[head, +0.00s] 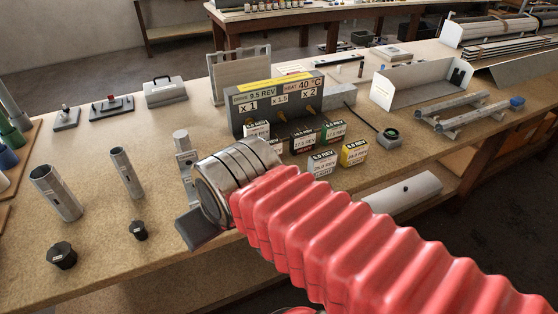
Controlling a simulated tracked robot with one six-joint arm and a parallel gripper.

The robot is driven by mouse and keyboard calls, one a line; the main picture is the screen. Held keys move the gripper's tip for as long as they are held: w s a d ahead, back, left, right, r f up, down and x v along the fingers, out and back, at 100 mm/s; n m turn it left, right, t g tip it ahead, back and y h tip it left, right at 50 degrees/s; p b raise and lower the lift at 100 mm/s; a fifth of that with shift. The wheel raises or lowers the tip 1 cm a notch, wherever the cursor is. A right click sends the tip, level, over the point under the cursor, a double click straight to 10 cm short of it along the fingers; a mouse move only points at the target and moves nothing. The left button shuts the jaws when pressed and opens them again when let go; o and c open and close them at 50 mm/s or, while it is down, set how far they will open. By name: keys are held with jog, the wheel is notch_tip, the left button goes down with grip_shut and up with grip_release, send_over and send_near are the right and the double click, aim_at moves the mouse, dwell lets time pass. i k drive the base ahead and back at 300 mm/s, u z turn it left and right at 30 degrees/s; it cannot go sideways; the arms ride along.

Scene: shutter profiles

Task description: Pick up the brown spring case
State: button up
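Several small labelled spring cases stand in front of the grey panel (275,101) at the middle of the bench. The case marked about 17.5 REV (303,139) in the back row looks dark brownish, but its colour is hard to make out. A green case (332,132) stands to its right and a dark case (257,131) to its left. A yellow case (354,152) and a grey-green case (322,164) stand in front. My gripper (197,228) is left of the cases and apart from them. My metal wrist mostly hides its fingers, so its opening is unclear.
Two grey tubes (125,172) and two black caps (61,255) stand at left. A white tray (421,86) and pipes on a rack (470,110) lie farther right.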

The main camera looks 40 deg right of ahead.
aim_at(277, 143)
jog(key=u, duration=0.1)
jog(key=k, duration=0.1)
jog(key=z, duration=0.85)
jog(key=i, duration=0.2)
jog(key=z, duration=0.3)
